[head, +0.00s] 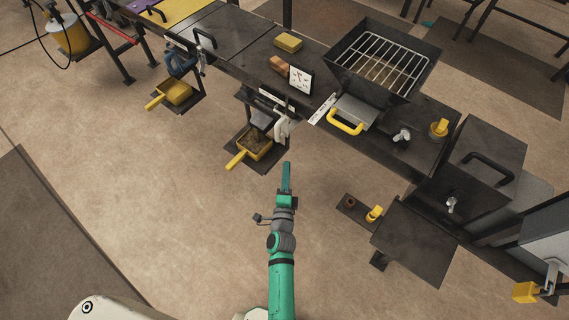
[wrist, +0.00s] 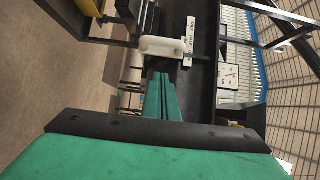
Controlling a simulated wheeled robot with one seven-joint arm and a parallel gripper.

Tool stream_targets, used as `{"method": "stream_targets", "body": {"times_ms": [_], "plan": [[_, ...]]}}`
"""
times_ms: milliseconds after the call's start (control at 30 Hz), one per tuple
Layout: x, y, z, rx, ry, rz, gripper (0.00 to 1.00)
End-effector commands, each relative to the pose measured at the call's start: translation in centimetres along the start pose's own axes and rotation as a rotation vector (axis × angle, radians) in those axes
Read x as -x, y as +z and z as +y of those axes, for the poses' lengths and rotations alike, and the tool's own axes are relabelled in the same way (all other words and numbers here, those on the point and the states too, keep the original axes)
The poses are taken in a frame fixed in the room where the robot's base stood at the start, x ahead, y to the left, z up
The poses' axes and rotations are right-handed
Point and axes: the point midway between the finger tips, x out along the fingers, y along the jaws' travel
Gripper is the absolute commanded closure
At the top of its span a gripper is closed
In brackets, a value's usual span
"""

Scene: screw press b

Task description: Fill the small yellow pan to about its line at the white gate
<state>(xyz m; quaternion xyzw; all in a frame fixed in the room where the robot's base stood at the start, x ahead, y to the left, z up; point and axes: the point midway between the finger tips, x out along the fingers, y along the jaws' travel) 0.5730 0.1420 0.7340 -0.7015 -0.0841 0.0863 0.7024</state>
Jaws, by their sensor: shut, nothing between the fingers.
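A small yellow pan (head: 243,158) with a handle stands on a low dark shelf below the white gate (head: 282,128). Brownish material shows inside the pan; its line cannot be made out. The gate's pale handle also shows in the wrist view (wrist: 165,47), just beyond my fingertips. My green gripper (head: 287,164) is shut and empty, pointing toward the bench, to the right of the pan and a little below the gate in the head view.
Another yellow pan (head: 177,92) stands at the left under a blue gate (head: 181,63). The dark bench holds a grated hopper (head: 380,62), a white dial card (head: 300,80) and a yellow-handled tray (head: 346,124). A dark platform (head: 415,243) is at right. The floor left is clear.

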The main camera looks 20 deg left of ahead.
Motion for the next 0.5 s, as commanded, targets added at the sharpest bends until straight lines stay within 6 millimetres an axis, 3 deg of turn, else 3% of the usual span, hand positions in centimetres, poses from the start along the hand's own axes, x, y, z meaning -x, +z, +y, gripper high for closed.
{"method": "stream_targets", "body": {"times_ms": [500], "plan": [[-8.7,0.1,-0.2,0.003,-0.002,0.001,1.00]]}}
